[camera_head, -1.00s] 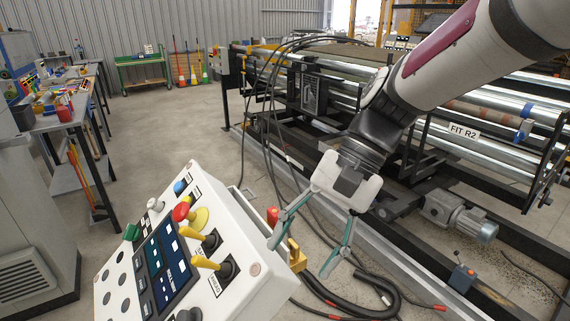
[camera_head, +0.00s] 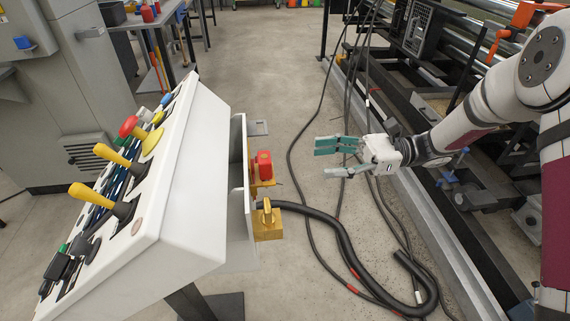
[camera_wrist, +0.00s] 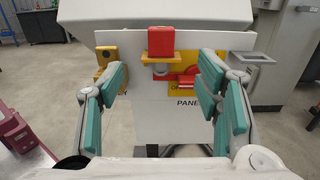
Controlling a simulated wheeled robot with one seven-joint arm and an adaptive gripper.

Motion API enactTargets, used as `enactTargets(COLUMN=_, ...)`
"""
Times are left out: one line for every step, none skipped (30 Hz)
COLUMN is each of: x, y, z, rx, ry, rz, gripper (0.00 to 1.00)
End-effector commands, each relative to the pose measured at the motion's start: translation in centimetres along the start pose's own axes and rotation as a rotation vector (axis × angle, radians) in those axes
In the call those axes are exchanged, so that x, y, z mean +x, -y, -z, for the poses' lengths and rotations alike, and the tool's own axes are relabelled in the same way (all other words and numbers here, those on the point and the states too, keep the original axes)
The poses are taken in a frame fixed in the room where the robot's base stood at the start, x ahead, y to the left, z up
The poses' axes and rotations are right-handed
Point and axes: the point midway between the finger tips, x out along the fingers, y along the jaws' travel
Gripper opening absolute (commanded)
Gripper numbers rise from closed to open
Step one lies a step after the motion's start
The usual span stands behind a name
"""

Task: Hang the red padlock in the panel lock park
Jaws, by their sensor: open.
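The red padlock (camera_head: 263,162) is at the side plate of the white control console. In the wrist view the red padlock (camera_wrist: 161,41) shows its body uppermost, at a yellow bracket (camera_wrist: 183,57), with a metal part below. A white plate (camera_wrist: 145,118) behind it carries the letters "PANE", the rest hidden by a finger. My gripper (camera_head: 338,159) is open and empty, to the right of the padlock in the head view. In the wrist view my gripper (camera_wrist: 162,74) has its teal fingers wide apart, either side of the padlock's line, with a gap before it.
A red-on-yellow fitting (camera_wrist: 187,83) sits beside the bracket. Black cables (camera_head: 335,225) lie on the floor. The console (camera_head: 190,190) blocks the left.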

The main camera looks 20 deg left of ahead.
Motion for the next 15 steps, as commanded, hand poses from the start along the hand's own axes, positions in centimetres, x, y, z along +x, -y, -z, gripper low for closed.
enactTargets(x=0.7, y=0.0, z=0.0, rx=0.001, ry=0.002, rz=-0.004, gripper=0.58)
enactTargets(x=1.1, y=0.0, z=-0.1, rx=0.001, ry=0.003, rz=-0.004, gripper=0.58)
enactTargets(x=1.8, y=0.0, z=-0.1, rx=0.000, ry=0.002, rz=-0.004, gripper=0.58)
enactTargets(x=2.3, y=-0.1, z=-0.1, rx=0.001, ry=0.001, rz=-0.005, gripper=0.58)
enactTargets(x=2.9, y=-0.1, z=-0.1, rx=0.002, ry=0.000, rz=-0.006, gripper=0.58)
enactTargets(x=3.7, y=-0.1, z=-0.1, rx=0.001, ry=0.001, rz=-0.005, gripper=0.58)
enactTargets(x=4.3, y=-0.1, z=-0.1, rx=0.000, ry=0.001, rz=-0.005, gripper=0.58)
enactTargets(x=4.9, y=-0.1, z=-0.1, rx=0.000, ry=0.000, rz=-0.006, gripper=0.58)
enactTargets(x=5.6, y=-0.1, z=-0.1, rx=0.000, ry=0.000, rz=-0.005, gripper=0.58)
enactTargets(x=6.1, y=-0.1, z=-0.1, rx=0.000, ry=-0.001, rz=-0.004, gripper=0.58)
enactTargets(x=6.5, y=-0.1, z=-0.1, rx=0.000, ry=-0.001, rz=-0.004, gripper=0.58)
enactTargets(x=7.0, y=-0.1, z=-0.1, rx=-0.001, ry=0.000, rz=-0.004, gripper=0.58)
enactTargets(x=7.4, y=-0.1, z=-0.1, rx=-0.001, ry=0.000, rz=-0.004, gripper=0.58)
enactTargets(x=7.7, y=0.0, z=-0.1, rx=0.000, ry=0.000, rz=-0.003, gripper=0.58)
enactTargets(x=7.9, y=0.0, z=0.0, rx=0.000, ry=-0.001, rz=-0.002, gripper=0.58)
